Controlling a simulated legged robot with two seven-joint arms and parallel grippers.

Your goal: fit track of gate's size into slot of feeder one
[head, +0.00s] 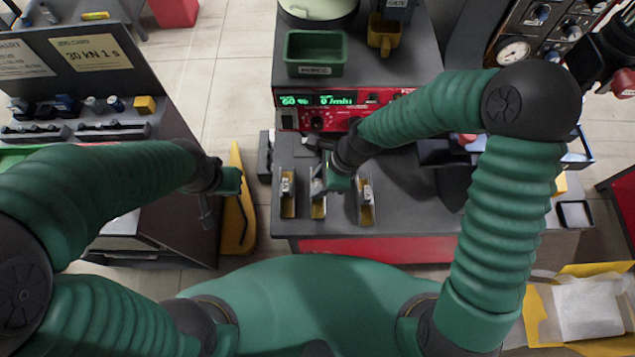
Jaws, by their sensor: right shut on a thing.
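A bowl feeder stands at the top centre, with its bowl (318,12) partly cut off and a red control panel (345,112) with green displays below. On the dark bench in front are three short tracks with yellowish beds: a left one (288,205), a middle one (318,208) and a right one (366,212). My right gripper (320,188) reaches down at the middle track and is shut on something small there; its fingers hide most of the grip. My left gripper (222,192) hangs left of the bench, away from the tracks; its fingers are too unclear to read. The feeder slot is not clearly visible.
A green bin (315,54) and a yellow bin (385,34) stand above the panel. A left table carries a card board (90,52) and small parts. An open box (585,308) lies lower right. The bench right of the tracks (405,215) is clear.

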